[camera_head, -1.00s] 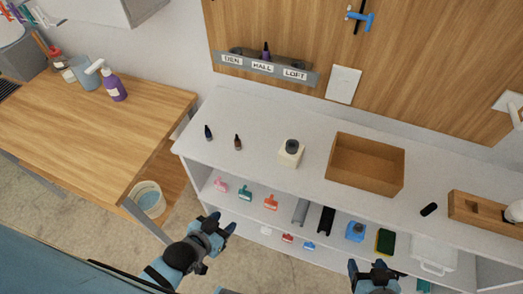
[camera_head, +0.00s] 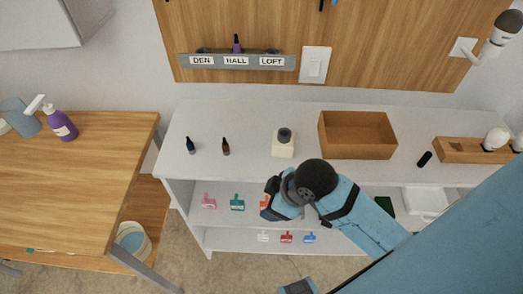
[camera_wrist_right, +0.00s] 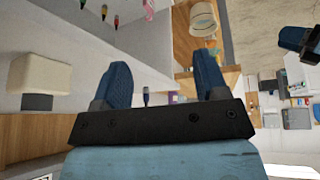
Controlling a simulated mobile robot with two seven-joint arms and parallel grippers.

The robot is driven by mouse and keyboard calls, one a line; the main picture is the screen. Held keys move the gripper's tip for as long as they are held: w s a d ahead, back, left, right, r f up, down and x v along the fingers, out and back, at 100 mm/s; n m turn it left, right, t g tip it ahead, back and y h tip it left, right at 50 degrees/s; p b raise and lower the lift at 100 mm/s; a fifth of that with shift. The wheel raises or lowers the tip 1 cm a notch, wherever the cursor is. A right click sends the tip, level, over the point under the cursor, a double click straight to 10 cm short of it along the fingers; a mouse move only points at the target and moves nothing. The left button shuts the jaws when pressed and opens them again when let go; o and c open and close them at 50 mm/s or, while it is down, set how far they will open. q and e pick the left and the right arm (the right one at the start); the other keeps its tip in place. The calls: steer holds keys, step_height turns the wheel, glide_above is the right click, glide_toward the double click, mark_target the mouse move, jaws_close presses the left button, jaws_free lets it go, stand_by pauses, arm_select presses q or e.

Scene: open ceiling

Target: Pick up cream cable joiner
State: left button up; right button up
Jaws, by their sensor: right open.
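A cream block with a dark grey round top (camera_head: 283,149) stands on the white shelf unit's top, left of the open wooden box; I take it as the cream cable joiner. It also shows inverted, large, at the left of the right wrist view (camera_wrist_right: 40,75). My right gripper (camera_head: 272,196) is in front of and below the block in the head view, its fingertips mostly hidden. In the right wrist view the right gripper (camera_wrist_right: 163,82) is open and empty, the block beside its fingers. My left gripper (camera_head: 298,287) is only partly visible at the bottom edge.
The white shelf unit (camera_head: 240,172) also holds two small dark bottles (camera_head: 191,146), an open wooden box (camera_head: 357,140) and a wooden holder (camera_head: 470,150). Small coloured items (camera_head: 237,203) stand on its lower shelves. A wooden table (camera_head: 60,190) with a purple spray bottle (camera_head: 62,125) is left.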

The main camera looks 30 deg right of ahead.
steer(key=w+r+n+g, duration=0.2)
steer(key=w+r+n, duration=0.4)
steer(key=w+n, duration=0.3)
step_height(320, 180, up, 10)
steer(key=n+g+h, duration=0.2)
steer(key=n+h, duration=0.1)
steer(key=n, duration=0.4)
glide_above(285, 133)
steer(key=s, duration=0.1)
steer(key=f, duration=1.3)
steer(key=shift+a+f, duration=0.3)
steer(key=shift+a, duration=0.1)
steer(key=c, duration=1)
